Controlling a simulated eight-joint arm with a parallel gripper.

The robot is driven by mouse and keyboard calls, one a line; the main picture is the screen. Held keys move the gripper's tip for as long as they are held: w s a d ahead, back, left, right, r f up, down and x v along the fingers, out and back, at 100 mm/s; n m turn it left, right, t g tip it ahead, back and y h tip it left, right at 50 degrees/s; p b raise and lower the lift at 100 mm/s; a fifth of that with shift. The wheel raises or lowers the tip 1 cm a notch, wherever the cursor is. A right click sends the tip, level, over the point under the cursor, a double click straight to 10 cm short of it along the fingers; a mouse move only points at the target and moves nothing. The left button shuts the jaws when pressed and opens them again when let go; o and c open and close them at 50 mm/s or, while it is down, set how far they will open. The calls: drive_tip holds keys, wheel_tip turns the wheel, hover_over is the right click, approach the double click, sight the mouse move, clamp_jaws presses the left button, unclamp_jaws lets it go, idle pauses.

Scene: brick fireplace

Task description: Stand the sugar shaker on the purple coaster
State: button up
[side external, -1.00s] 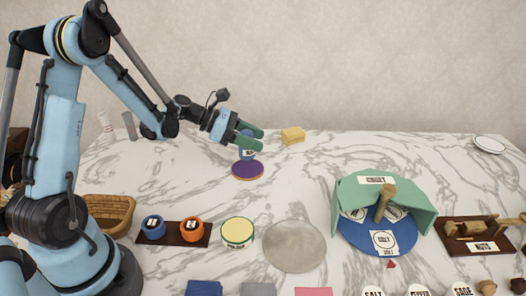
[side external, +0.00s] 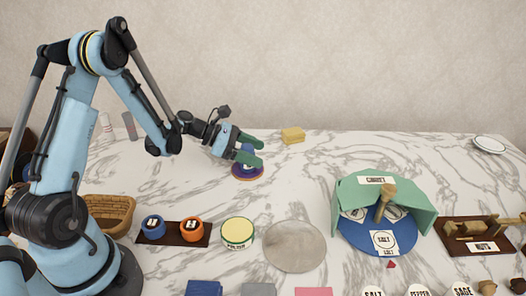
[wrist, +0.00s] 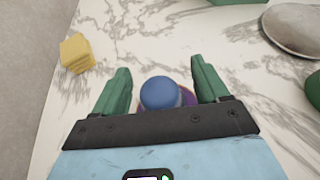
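The sugar shaker, a small blue round piece (side external: 246,162), stands upright on the purple coaster (side external: 258,174), partly hidden behind a finger. In the wrist view the shaker's rounded blue top (wrist: 159,94) shows between the fingers, with a sliver of the purple coaster (wrist: 191,98) beside it. My gripper (side external: 260,153) has its green fingers spread on either side of the shaker. In the wrist view my gripper (wrist: 160,66) shows gaps between the fingers and the shaker's top, so it looks open around it. The shaker's label is mostly hidden.
A yellow block (side external: 293,135) lies behind and to the right. In front are a dark tray (side external: 173,239) with two small jars, a yellow-topped tin (side external: 237,233) and a grey disc (side external: 295,246). A green-covered blue round stand (side external: 355,232) is at right. Marble around the coaster is clear.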

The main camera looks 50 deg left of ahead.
drive_tip(key=shift+r, duration=0.1)
drive_tip(key=shift+s+a+r, duration=0.1)
drive_tip(key=shift+a+r, duration=0.05)
drive_tip(key=v, duration=1.1)
drive_tip(key=s+d+r+m+y, duration=0.1)
drive_tip(key=s+d+m+y, duration=0.1)
drive_tip(key=m, duration=0.7)
drive_tip(key=s+d+r+m+g+y, duration=0.1)
drive_tip(key=s+d+r+m+y, duration=0.1)
drive_tip(key=d+m, duration=0.5)
drive_tip(key=s+d+r+m+y, duration=0.1)
drive_tip(key=s+d+m+y, duration=0.3)
drive_tip(key=m, duration=0.7)
drive_tip(key=shift+s+d+r+g+y, duration=0.25)
drive_tip(key=shift+d+r+g+y, duration=0.2)
drive_tip(key=shift+d, duration=0.25)
